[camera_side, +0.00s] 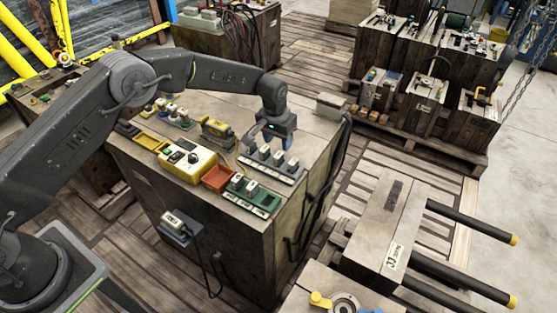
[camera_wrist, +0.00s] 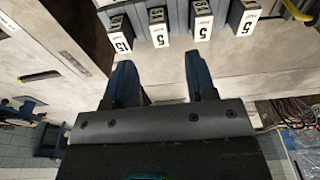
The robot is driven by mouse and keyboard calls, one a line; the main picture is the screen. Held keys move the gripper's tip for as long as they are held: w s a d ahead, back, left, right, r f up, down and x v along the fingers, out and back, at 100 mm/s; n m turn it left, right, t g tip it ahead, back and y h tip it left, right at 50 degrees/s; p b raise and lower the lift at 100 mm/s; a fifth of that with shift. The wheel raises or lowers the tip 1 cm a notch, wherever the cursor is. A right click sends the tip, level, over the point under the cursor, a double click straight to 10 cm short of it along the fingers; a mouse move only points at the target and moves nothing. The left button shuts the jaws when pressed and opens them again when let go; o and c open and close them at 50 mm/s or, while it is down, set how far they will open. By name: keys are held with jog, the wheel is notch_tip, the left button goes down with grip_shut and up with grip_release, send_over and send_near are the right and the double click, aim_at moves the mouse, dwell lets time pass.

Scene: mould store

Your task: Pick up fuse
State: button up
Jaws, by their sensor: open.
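Several dark fuses with white, numbered label faces stand in a row in a grey holder (camera_side: 262,170) on top of a wooden cabinet. In the side view, one fuse (camera_side: 279,158) shows near the middle of the row. In the wrist view, a fuse marked 15 (camera_wrist: 120,38) is at the left of the row, and fuses marked 5 (camera_wrist: 202,21) are at the right. My gripper (camera_side: 275,146) is just behind and above the row. Its two blue fingers (camera_wrist: 160,68) are apart, with nothing between them. It hides part of the holder's far end.
A green holder (camera_side: 258,205) with more fuses, a red-orange tray (camera_side: 217,179) and a yellow meter (camera_side: 187,160) sit on the same cabinet. A yellow device (camera_side: 217,134) is behind them. The cabinet top (camera_side: 315,128) is mostly bare at the right. A dark cable hangs at its right edge.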

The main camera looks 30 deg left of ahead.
aim_at(279, 155)
jog(key=shift+w+f, duration=0.2)
jog(key=shift+f, duration=3.15)
jog(key=shift+c, duration=0.4)
grip_shut()
